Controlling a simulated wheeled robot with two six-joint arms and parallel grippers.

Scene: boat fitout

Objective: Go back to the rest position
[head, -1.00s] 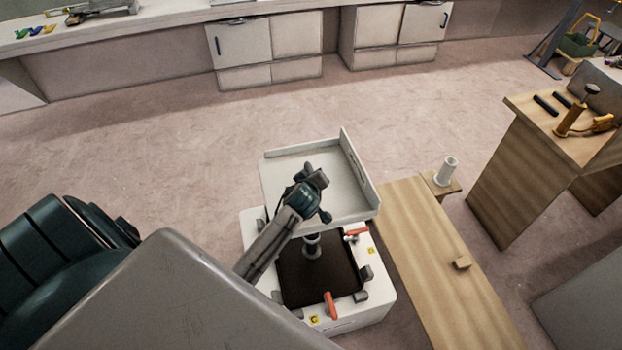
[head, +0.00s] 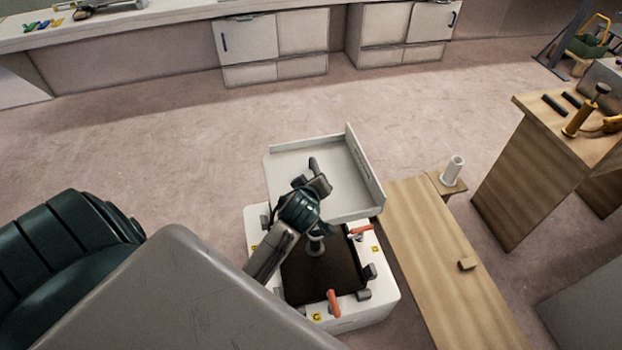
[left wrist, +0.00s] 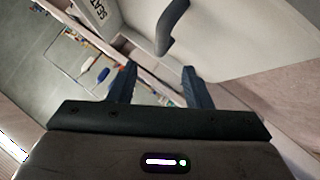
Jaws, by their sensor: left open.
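My left gripper (left wrist: 158,74) is open in the left wrist view, with nothing between its two dark fingers. A curved dark handle (left wrist: 172,25) on a white panel (left wrist: 210,30) with dark lettering shows beyond the fingertips, apart from them. In the head view my left arm reaches over a white box with a dark top (head: 322,277). Its wrist is in front of a raised white tray-like panel (head: 350,180); the fingers are hard to make out there. My right gripper is in neither view.
Orange levers (head: 334,303) and grey clamps sit around the box's rim. A wooden bench (head: 430,250) with a small block and a white post (head: 453,168) stands to the right. A wooden table (head: 530,165) with tools is further right. Open floor (head: 180,130) lies beyond.

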